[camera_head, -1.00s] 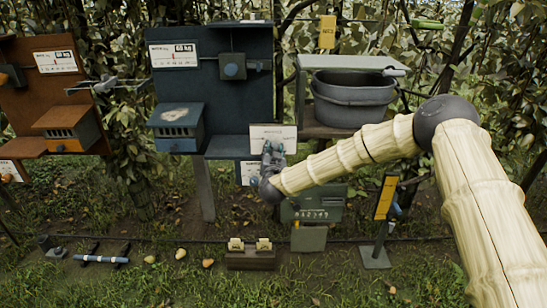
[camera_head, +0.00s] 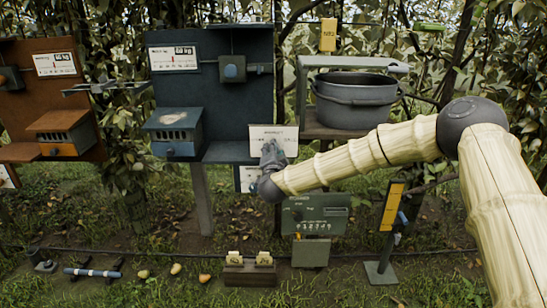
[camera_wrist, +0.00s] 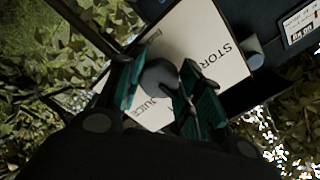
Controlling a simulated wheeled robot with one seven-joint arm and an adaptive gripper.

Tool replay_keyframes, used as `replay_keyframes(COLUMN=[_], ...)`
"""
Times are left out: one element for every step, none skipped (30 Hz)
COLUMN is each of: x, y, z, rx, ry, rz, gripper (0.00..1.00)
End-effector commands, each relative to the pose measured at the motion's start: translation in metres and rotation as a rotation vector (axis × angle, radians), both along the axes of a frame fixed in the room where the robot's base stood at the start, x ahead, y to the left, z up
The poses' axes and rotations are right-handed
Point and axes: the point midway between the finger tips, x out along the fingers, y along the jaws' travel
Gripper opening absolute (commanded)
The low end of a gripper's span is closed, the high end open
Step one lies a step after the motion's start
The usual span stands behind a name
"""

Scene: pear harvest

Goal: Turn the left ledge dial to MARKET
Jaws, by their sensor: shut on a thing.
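A white dial plate (camera_head: 284,140) stands at the right end of the blue board's ledge (camera_head: 228,152). My gripper (camera_head: 270,157) is at this plate and covers part of it. In the wrist view the plate (camera_wrist: 222,45) reads STORE on one side and JUICE on another. A round grey knob (camera_wrist: 158,78) sits in front of it. The teal fingers of my gripper (camera_wrist: 161,86) stand on both sides of the knob, shut on it. The word MARKET is not readable in either view, and the knob's pointer is hard to make out.
A rust-brown board (camera_head: 85,95) stands to the left, with a partly cut-off white plate (camera_head: 6,176) below. A grey tub (camera_head: 355,100) stands right of the dial. A green box (camera_head: 314,213) and a yellow-topped post (camera_head: 392,205) stand below my arm. Several pears lie on the grass.

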Motion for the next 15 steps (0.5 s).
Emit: replay_keyframes(x=[0.0004, 0.0004, 0.0004, 0.0004, 0.0004, 0.0004, 0.0004, 0.0004, 0.0004, 0.0004, 0.0004, 0.0004, 0.0004, 0.0004, 0.0005], y=[-0.0011, -0.0012, -0.0012, -0.0012, -0.0013, -0.0013, -0.0012, -0.0013, -0.0012, -0.0013, -0.0013, -0.0013, -0.0013, -0.0014, -0.0014], z=[-0.0008, -0.0006, -0.0004, -0.0003, -0.0002, 0.0001, 0.0002, 0.0002, 0.0003, 0.0003, 0.0003, 0.0003, 0.0003, 0.0003, 0.0004], rx=[0.01, 0.016, 0.022, 0.026, 0.029, 0.031, 0.033, 0.034, 0.034, 0.034, 0.034, 0.034, 0.034, 0.034, 0.034], ry=[0.0, 0.0, 0.0, 0.0, 0.0, 0.0, 0.0, 0.0, 0.0, 0.0, 0.0, 0.0, 0.0, 0.0, 0.0], rz=[-0.002, -0.002, -0.001, -0.001, -0.001, -0.001, -0.001, -0.001, -0.002, -0.002, -0.002, -0.002, -0.002, -0.002, -0.002], gripper=[0.12, 0.12, 0.12, 0.12, 0.12, 0.12, 0.12, 0.12, 0.12, 0.12, 0.12, 0.12, 0.12, 0.12, 0.12])
